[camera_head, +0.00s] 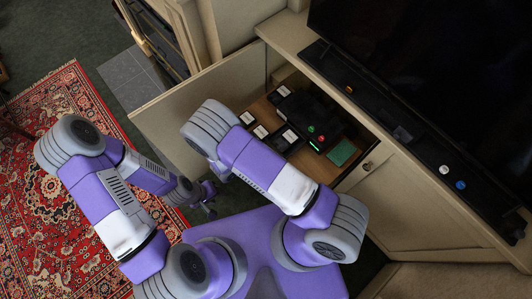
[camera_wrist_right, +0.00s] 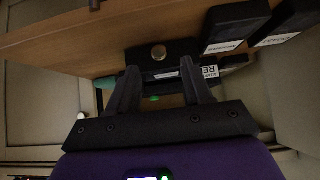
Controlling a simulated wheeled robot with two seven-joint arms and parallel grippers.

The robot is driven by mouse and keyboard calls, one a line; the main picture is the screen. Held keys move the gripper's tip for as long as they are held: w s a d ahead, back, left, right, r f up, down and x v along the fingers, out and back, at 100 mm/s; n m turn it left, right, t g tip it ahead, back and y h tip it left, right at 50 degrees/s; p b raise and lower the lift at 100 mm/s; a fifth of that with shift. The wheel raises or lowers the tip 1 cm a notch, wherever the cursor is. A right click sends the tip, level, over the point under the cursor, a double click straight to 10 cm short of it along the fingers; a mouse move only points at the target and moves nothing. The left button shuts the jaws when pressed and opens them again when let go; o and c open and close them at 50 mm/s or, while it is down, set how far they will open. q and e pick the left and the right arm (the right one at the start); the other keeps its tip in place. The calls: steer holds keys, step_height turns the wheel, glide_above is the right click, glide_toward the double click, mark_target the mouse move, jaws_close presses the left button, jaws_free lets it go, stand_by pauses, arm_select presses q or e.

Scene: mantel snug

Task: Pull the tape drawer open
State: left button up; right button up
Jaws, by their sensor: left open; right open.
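My left gripper (camera_head: 208,200) is open and empty, low beside the cabinet.
A cream cabinet door (camera_head: 200,92) stands open at the left of the opening. A closed door with a small knob (camera_head: 367,166) is at the right. A dark screen (camera_head: 430,60) stands on the cabinet top. A red patterned rug (camera_head: 60,215) covers the floor at left.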

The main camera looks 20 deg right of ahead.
steer(key=v, duration=0.3)
steer(key=shift+s, duration=0.1)
stand_by(0.5)
steer(key=d+f+n+y, duration=0.2)
steer(key=n+y, duration=0.1)
steer(key=shift+d+f+y, duration=0.1)
steer(key=shift+f+y, duration=0.2)
steer(key=shift+s+d+f+n+g+y, duration=0.1)
steer(key=shift+s+f+n+g+y, duration=0.15)
steer(key=shift+n+y, duration=0.35)
steer(key=shift+s+d+f+n+g+y, duration=0.1)
steer(key=shift+s+n+g+y, duration=0.2)
steer(key=shift+n+y, duration=0.25)
steer(key=s+a+r+n+g+y, duration=0.1)
steer(key=s+r+n+g+y, duration=0.1)
steer(key=s+n+y, duration=0.3)
steer(key=s+r+y, duration=0.1)
steer(key=s, duration=0.2)
steer(key=shift+y, duration=0.25)
steer(key=shift+c, duration=0.7)
